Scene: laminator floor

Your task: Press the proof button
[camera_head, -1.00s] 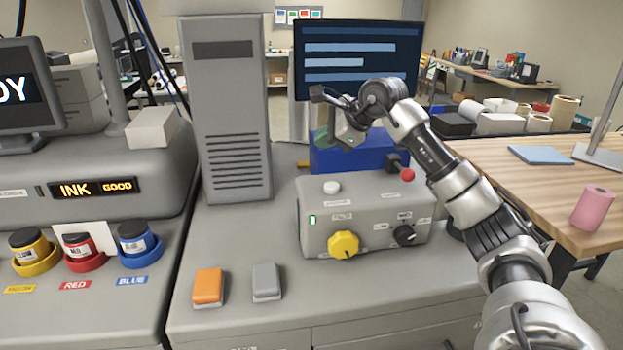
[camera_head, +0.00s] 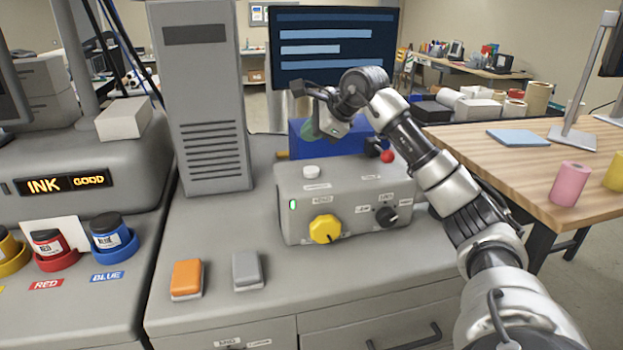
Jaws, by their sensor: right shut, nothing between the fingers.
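A grey control box (camera_head: 345,200) stands on the counter. On it are a white round button (camera_head: 311,171), a yellow knob (camera_head: 325,229), a black knob (camera_head: 385,215), a red ball-topped lever (camera_head: 387,156) and a lit green light (camera_head: 293,204). I cannot read which button is marked proof. My right gripper (camera_head: 330,127) is shut and empty, above and behind the control box, apart from the buttons; its fingertips are hard to make out. My left gripper is out of view.
A blue block-like unit (camera_head: 300,140) stands behind the control box. A tall grey tower (camera_head: 203,100) stands at the left, beside the ink machine (camera_head: 100,160) with coloured ink pots. A wooden table (camera_head: 500,150) is at the right.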

